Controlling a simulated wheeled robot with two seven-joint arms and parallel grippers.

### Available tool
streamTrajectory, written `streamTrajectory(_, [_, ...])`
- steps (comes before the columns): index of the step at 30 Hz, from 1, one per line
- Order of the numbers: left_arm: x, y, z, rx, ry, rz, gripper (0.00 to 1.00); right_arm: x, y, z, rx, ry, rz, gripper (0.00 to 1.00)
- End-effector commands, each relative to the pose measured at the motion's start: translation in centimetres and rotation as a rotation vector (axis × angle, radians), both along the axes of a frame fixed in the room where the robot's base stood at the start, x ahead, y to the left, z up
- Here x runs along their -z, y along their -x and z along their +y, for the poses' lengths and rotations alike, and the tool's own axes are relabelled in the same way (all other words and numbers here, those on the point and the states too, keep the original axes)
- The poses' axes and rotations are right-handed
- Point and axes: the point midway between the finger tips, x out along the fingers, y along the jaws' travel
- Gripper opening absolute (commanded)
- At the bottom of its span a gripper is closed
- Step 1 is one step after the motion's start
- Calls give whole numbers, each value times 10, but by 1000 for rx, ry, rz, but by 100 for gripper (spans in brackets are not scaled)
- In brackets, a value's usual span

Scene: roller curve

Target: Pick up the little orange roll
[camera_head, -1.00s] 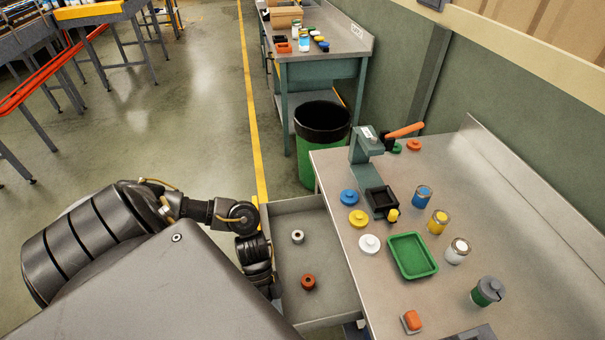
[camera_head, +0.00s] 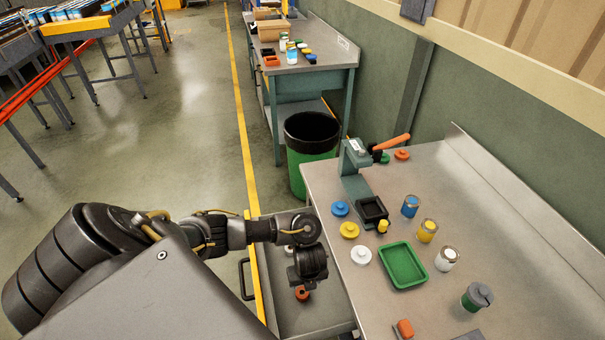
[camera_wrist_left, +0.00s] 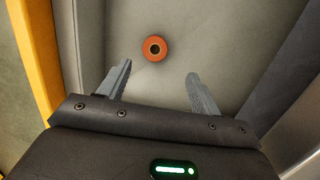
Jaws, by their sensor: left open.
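The little orange roll (camera_wrist_left: 155,48) lies on the grey floor of the open drawer (camera_wrist_left: 225,30), with its dark centre hole facing up. In the head view the orange roll (camera_head: 302,293) shows just below my left wrist, partly covered by it. My left gripper (camera_wrist_left: 158,75) is open and empty. In the left wrist view the roll appears beyond its fingertips, between their lines and a little toward the left finger. The left fingers are not clear in the head view. My right gripper is not seen.
The drawer's side walls are close on both sides. The workbench (camera_head: 455,215) on the right holds a green tray (camera_head: 403,265), a press (camera_head: 355,170), coloured lids and several cans. A green bin (camera_head: 312,150) stands behind the drawer.

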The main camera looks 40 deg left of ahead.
Motion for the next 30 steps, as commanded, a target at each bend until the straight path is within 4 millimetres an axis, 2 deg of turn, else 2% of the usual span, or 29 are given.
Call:
streamTrajectory(1, [12, 1, 0, -1, 1, 2, 64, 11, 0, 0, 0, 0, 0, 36])
streamTrajectory(3, [25, 0, 1, -3, 2, 2, 64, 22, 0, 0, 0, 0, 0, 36])
streamTrajectory(9, [50, -2, 5, -4, 2, 2, 64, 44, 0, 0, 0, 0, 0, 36])
streamTrajectory(18, [56, -2, 7, -4, 2, 2, 64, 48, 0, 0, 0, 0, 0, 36])
streamTrajectory(27, [98, 2, 13, -6, 1, 3, 64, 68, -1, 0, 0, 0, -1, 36])
streamTrajectory(30, [105, 2, 14, -4, 2, 3, 64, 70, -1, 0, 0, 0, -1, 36])
